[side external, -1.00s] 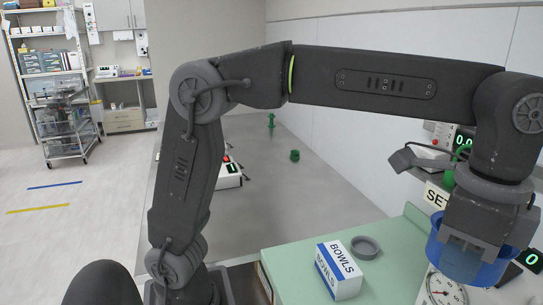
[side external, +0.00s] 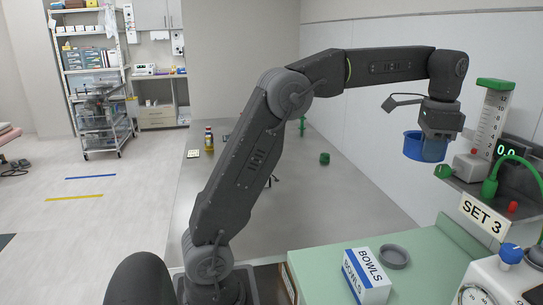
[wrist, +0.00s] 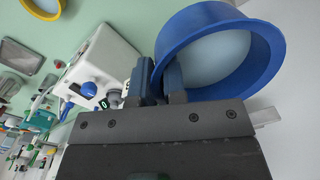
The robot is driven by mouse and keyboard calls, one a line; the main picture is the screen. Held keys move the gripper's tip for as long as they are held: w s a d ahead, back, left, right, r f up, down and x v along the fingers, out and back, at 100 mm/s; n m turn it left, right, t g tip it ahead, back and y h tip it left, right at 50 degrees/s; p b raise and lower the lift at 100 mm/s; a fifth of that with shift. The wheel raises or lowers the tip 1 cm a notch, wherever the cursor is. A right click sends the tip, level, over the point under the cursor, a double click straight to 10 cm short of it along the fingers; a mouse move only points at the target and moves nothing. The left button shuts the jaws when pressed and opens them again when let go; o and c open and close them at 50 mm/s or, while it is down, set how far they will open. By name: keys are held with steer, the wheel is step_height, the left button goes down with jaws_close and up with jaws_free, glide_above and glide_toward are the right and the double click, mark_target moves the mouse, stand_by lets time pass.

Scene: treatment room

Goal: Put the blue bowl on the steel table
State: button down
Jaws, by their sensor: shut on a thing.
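The blue bowl (side external: 412,146) is held up in the air at the right of the side view, left of the SET 3 shelf. My gripper (side external: 434,148) points down and is shut on the bowl's wall. In the wrist view the blue rim (wrist: 274,52) is at the upper right, with my gripper's fingers (wrist: 158,84) at its left edge. The bowl looks tilted in the wrist view, but roughly level in the side view. The steel table (side external: 330,205) is the long grey surface in the middle, well below the bowl.
A green-topped counter (side external: 325,255) in front holds a white BOWLS box (side external: 367,276) and a grey ring-shaped dish (side external: 394,256). The SET 3 shelf (side external: 482,211) with instruments is close right. A small green object (side external: 324,158) and bottle (side external: 209,139) stand on the table; its middle is largely clear.

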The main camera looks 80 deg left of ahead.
steer(key=s+a+n, duration=0.3)
steer(key=s+a, duration=0.1)
steer(key=a, duration=1.1)
steer(key=s+a+n, duration=0.3)
steer(key=s+a, duration=0.1)
steer(key=a, duration=1.1)
glide_above(362, 226)
steer(key=f, duration=3.1)
steer(key=shift+d, duration=0.25)
steer(key=shift+f, duration=2.05)
steer(key=c, duration=1.2)
jaws_free()
steer(key=shift+r, duration=0.15)
